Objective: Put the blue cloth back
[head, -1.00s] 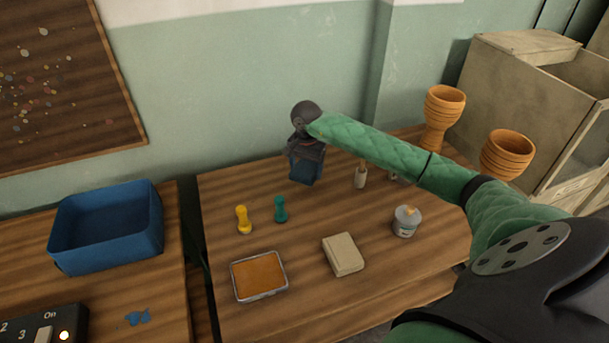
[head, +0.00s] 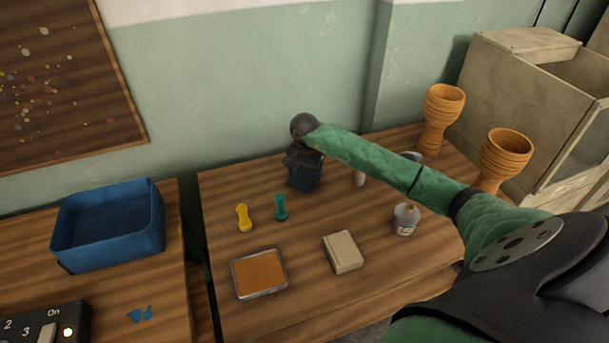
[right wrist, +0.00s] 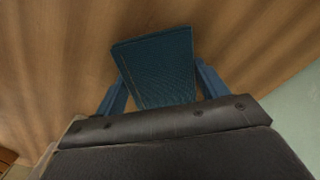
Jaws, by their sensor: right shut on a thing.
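The blue cloth (right wrist: 160,68) shows in the right wrist view as a dark blue folded piece between the two blue fingers of my right gripper (right wrist: 165,90). In the head view the cloth (head: 304,178) is at the back left of the middle table, under my right gripper (head: 304,165). The gripper is shut on the cloth and points down, close to the tabletop. I cannot tell whether the cloth touches the table. My left gripper is not in view.
A yellow stamp (head: 244,218) and green stamp (head: 281,208) stand in front. An orange tray (head: 260,274), a beige block (head: 343,252) and a small pot (head: 406,219) are nearer. Goblet drums (head: 440,115) stand right. A blue bin (head: 107,243) is left.

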